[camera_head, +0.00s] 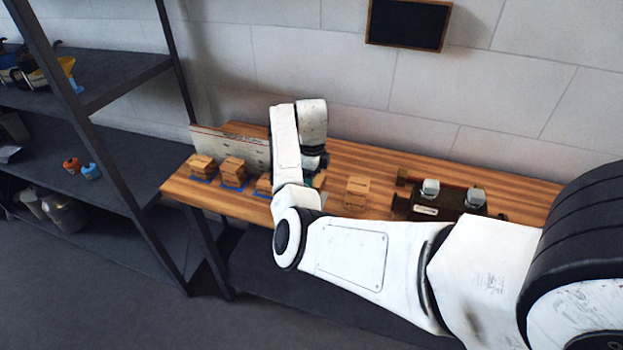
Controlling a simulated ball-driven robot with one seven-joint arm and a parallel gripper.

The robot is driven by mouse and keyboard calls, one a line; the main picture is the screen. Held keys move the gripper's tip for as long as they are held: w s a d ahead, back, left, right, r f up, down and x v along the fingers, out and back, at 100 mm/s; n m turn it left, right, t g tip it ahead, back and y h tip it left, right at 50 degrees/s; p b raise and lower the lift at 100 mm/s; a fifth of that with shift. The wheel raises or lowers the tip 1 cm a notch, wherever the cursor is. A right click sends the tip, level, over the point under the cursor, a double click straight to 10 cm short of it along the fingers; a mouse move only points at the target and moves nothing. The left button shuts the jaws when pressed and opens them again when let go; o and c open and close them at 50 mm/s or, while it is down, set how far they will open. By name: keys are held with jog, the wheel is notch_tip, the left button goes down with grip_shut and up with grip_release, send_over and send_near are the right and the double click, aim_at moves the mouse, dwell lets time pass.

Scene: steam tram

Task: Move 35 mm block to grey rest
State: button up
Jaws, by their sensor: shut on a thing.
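My gripper (316,160) hangs low over the middle of the wooden bench, pointing down. Its dark body shows beside my white wrist, but its fingertips are mostly hidden by my arm. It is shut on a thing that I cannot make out. Wooden blocks stand in a row on blue pads at the bench's left: a left block (201,166), a middle block (233,171) and a right one (264,184) partly covered by my arm. Another wooden block (357,190) stands right of my gripper. I cannot tell which is 35 mm, nor pick out the grey rest.
A pale board (228,145) stands behind the row. A dark fixture with light grey tops (440,203) is at the bench's right. A dark metal shelf (125,85) stands at the left. The bench (345,153) is bare near the wall.

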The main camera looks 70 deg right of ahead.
jog(key=shift+f+b, duration=1.55)
jog(key=shift+f, duration=0.9)
jog(key=o, duration=1.2)
jog(key=shift+c, duration=0.2)
jog(key=shift+o, duration=0.2)
jog(key=shift+r, duration=0.15)
jog(key=shift+r+p, duration=0.35)
jog(key=shift+p, duration=0.05)
jog(key=shift+r+p, duration=0.7)
jog(key=shift+r, duration=0.15)
jog(key=shift+r+p, duration=2.1)
jog(key=shift+r, duration=0.35)
